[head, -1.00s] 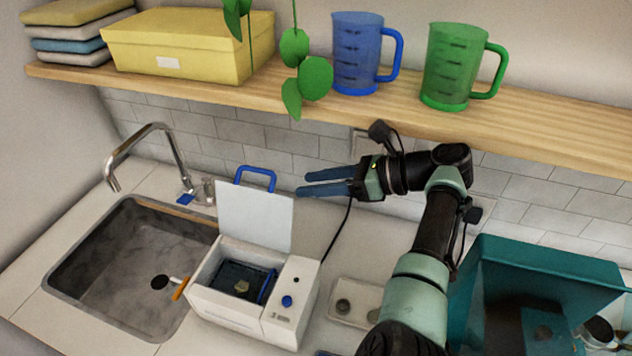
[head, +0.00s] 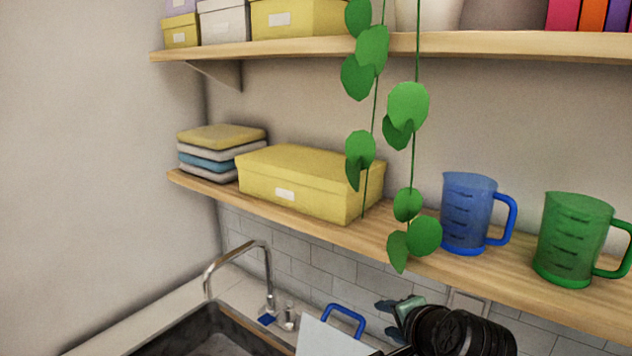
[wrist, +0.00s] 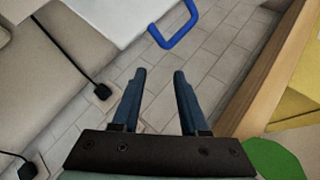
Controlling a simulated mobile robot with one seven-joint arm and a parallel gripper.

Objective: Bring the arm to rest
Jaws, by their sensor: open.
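My gripper (wrist: 158,78) is open and empty in the wrist view, its two blue fingers apart with only tiled wall behind the gap. In the head view my gripper (head: 388,318) shows at the bottom edge, below the lower shelf and right of the blue handle of the white lid. My arm behind it is mostly cut off by the frame's lower edge.
The lower shelf (head: 330,226) holds a yellow box (head: 295,180), a blue jug (head: 466,215) and a green jug (head: 572,240). Green plant strands (head: 408,105) hang before it. The white lid (head: 325,338) with its blue handle (head: 344,318) stands near my gripper, beside the tap (head: 268,270).

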